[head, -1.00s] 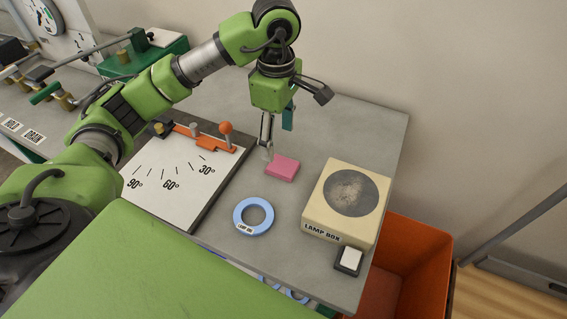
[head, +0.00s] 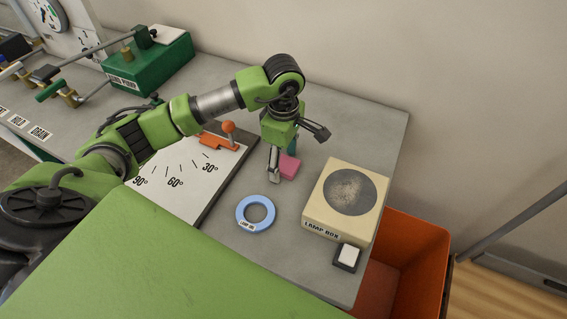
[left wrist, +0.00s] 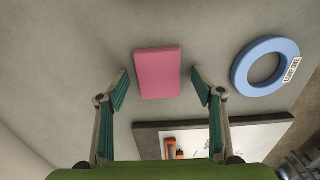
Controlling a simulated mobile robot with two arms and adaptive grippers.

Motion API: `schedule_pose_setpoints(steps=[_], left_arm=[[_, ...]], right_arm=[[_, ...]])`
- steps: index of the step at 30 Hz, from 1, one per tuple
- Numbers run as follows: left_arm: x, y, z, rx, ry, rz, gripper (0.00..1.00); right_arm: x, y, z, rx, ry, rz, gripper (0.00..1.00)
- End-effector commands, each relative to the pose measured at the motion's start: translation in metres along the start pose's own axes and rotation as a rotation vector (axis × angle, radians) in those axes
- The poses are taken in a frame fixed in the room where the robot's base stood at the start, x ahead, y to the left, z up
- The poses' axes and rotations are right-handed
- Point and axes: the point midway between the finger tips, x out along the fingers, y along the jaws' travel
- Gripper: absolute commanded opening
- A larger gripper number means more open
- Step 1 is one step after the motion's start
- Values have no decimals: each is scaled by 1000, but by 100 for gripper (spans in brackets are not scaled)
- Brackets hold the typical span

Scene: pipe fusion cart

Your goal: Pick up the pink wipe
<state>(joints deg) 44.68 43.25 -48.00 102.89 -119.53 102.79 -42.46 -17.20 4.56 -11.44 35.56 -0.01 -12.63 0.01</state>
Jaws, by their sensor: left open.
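The pink wipe (head: 290,167) is a small flat block lying on the grey table. In the left wrist view the wipe (left wrist: 158,73) lies flat, centred just ahead of and between my fingertips. My left gripper (head: 283,168) is open and points down at the wipe, with one finger on its left side in the head view. In the left wrist view both fingers of the left gripper (left wrist: 160,84) are spread wider than the wipe, with a gap on each side. In the head view the gripper hides part of the wipe. My right gripper is not in view.
A blue ring (head: 256,212) lies in front of the wipe. The cream lamp box (head: 324,207) stands to the right, with a small switch (head: 347,257) before it. The white angle board (head: 172,194) lies to the left. An orange bin (head: 419,262) stands beyond the table's right edge.

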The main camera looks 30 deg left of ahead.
Motion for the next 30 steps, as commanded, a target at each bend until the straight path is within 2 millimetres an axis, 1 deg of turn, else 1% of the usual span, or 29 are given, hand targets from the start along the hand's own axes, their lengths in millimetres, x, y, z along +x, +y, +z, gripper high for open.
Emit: schedule_pose_setpoints(steps=[1,2,3,4,5,15,20,23,25,26,30], left_arm=[[0,0,0,0,0,0,61],[0,0,0,0,0,0,53],[0,0,0,0,0,0,43],[0,0,0,0,0,0,35],[0,0,0,0,0,0,30],[-1,0,0,0,0,0,30],[-6,1,0,1,1,3,30],[-16,2,0,1,0,6,30],[-27,2,0,1,-1,9,30],[-34,-1,1,4,-1,7,30],[-67,-29,6,6,-1,9,30]], right_arm=[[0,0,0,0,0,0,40],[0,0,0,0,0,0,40],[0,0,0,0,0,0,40],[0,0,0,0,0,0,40],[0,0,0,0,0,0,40],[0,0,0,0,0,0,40],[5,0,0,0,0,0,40],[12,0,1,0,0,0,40],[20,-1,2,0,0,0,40],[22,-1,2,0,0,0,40],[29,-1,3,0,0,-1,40]])
